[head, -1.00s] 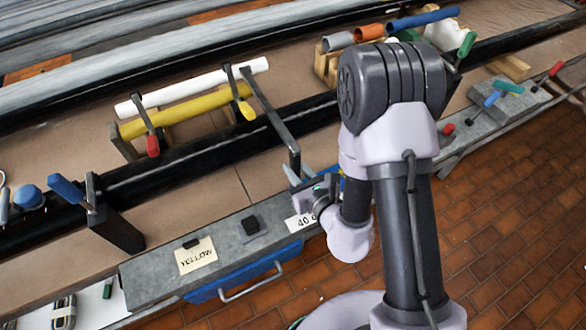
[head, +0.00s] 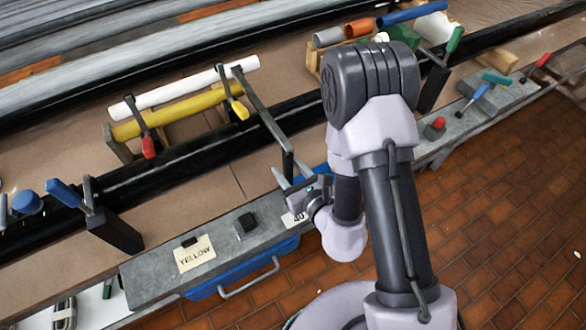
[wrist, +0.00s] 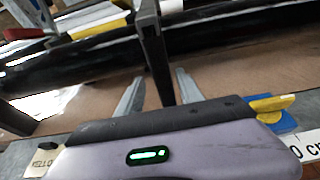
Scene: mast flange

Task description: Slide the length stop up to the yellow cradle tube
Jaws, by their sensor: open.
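The length stop (head: 288,162) appears to be the dark upright post with a long bar (head: 262,110) reaching up over the tube ends. The yellow cradle tube (head: 180,110) lies in a wooden cradle beside a white tube (head: 165,92), left of the post. My gripper (head: 288,176) is open at the post's lower part. In the wrist view the post (wrist: 155,50) stands between the two spread fingers of my gripper (wrist: 160,88). Whether either finger touches it I cannot tell. The bar's far end is near the right ends of the tubes; their exact gap is unclear.
Clamps with red (head: 148,147) and yellow (head: 239,109) handles cross the tubes. A blue-handled clamp (head: 66,193) stands left on the black rail. A grey ledge carries a YELLOW card (head: 195,254) and a dark block (head: 246,224). A blue drawer (head: 240,270) is below.

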